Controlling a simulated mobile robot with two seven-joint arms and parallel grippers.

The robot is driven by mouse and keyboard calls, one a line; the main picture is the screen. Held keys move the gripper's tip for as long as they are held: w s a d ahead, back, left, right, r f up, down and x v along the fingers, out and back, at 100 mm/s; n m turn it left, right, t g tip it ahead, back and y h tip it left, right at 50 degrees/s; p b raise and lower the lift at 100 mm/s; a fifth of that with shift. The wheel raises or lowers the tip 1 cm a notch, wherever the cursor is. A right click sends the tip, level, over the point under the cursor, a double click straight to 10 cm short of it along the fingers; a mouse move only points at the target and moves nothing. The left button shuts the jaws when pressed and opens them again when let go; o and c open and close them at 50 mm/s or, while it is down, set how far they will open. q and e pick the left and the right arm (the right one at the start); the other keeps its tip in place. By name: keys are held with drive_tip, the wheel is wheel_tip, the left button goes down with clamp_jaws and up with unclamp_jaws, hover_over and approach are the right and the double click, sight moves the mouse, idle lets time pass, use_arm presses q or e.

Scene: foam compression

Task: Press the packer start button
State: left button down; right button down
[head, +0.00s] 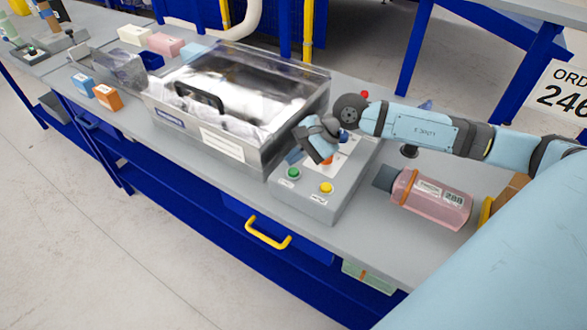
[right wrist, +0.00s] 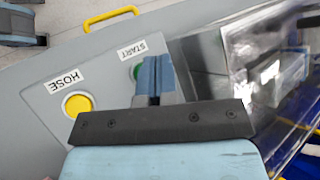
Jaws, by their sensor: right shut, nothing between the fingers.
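The green start button (head: 293,173) sits at the front left of the grey control box (head: 310,201), beside the yellow hose button (head: 326,188). My right gripper (head: 294,156) is shut and empty, pointing down just behind the green button in the head view. In the right wrist view, the shut fingers (right wrist: 154,78) partly cover the green button (right wrist: 138,71), next to its START label (right wrist: 133,50). The yellow button (right wrist: 78,103) with its HOSE label shows to the left. I cannot tell how high the fingertips are above the panel. My left gripper is not in view.
The packer (head: 240,100) with a clear lid and black handle stands directly left of the control box. A pink bottle (head: 431,200) lies to the right. A red button (head: 365,94) is behind my wrist. Small boxes (head: 107,97) stand at the far left.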

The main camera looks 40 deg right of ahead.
sight(295, 172)
drive_tip(key=shift+r+p, duration=0.4)
drive_tip(key=shift+r, duration=1.4)
